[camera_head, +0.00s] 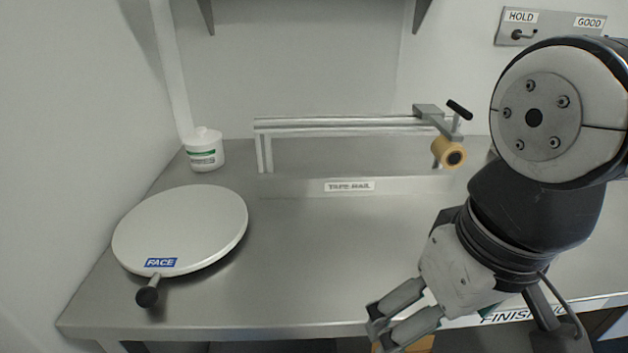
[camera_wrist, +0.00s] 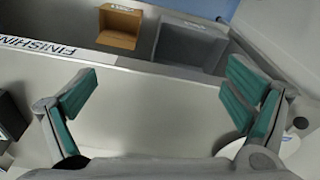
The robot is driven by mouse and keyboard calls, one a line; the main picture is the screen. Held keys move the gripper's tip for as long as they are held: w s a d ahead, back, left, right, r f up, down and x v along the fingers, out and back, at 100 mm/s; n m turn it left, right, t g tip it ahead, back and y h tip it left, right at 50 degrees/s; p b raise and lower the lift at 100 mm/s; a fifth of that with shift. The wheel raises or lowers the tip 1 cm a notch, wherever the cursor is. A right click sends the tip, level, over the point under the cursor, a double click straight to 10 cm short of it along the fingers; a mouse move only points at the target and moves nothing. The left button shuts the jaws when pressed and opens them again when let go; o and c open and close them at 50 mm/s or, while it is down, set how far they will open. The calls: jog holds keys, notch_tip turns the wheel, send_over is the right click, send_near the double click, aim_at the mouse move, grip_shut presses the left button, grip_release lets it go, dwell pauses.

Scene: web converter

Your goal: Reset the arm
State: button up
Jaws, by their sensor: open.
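My gripper (camera_head: 384,332) hangs at the front edge of the steel table, lower right of centre in the head view, pointing down and to the left. In the wrist view my gripper (camera_wrist: 158,98) has its two green-padded fingers spread wide apart, with nothing between them. Bare table surface (camera_wrist: 150,125) shows beneath and between the fingers. My arm covers the right part of the table in the head view.
A round white turntable (camera_head: 185,225) labelled FACE with a black-knobbed handle sits left. A white tub (camera_head: 204,150) stands behind it. A tape rail (camera_head: 340,124) with a tan roll (camera_head: 446,152) spans the back. Orange (camera_wrist: 120,27) and grey bins (camera_wrist: 190,42) lie beyond the FINISHING edge.

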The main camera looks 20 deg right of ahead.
dwell(0.4)
notch_tip(320, 180, up, 14)
jog(key=t+p, duration=0.2)
jog(key=p, duration=1.1)
jog(key=shift+d+r+t, duration=0.15)
jog(key=shift+r+t, duration=0.1)
jog(key=shift+t, duration=0.05)
jog(key=shift+w, duration=0.1)
